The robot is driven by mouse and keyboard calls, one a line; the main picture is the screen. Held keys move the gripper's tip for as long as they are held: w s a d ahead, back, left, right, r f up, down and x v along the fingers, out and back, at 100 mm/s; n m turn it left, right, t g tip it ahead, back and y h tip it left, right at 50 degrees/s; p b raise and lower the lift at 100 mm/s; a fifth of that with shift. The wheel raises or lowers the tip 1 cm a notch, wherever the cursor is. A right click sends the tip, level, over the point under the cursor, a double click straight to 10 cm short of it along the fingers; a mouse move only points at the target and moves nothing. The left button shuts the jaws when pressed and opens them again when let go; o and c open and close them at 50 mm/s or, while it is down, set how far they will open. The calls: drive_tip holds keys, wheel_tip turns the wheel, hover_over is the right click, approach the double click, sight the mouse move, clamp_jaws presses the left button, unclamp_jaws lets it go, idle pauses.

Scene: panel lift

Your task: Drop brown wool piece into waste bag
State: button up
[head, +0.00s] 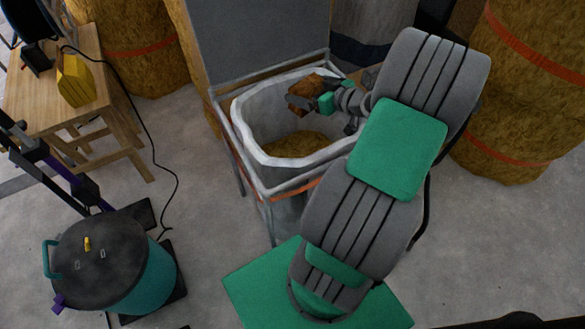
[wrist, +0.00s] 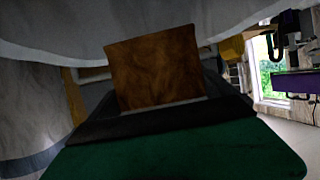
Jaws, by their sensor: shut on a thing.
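The brown wool piece (head: 306,88) is held at the end of my gripper (head: 318,99), above the open waste bag. It also fills the middle of the wrist view (wrist: 156,68), gripped behind the dark jaw edge. The waste bag (head: 251,145) is whitish and hangs open in a metal frame, with brownish-yellow material (head: 300,145) inside it. My gripper is shut on the wool piece and is over the bag's far part, near its back rim. The wool piece's lower side and its exact height above the contents cannot be told.
A grey panel (head: 262,40) stands behind the bag frame. Wrapped bales (head: 522,100) stand at the right and back left. A wooden table (head: 40,112) with a yellow object (head: 75,80) and a teal lidded pot (head: 140,280) are at the left. Grey floor lies between.

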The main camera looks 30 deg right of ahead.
wheel_tip(320, 180, down, 2)
drive_tip(key=shift+f+b, duration=0.1)
drive_tip(key=shift+b, duration=0.2)
drive_tip(key=o, duration=0.9)
drive_tip(key=shift+o, duration=0.2)
drive_tip(key=v, duration=0.8)
drive_tip(key=shift+p, duration=0.3)
drive_tip(key=shift+w, duration=0.1)
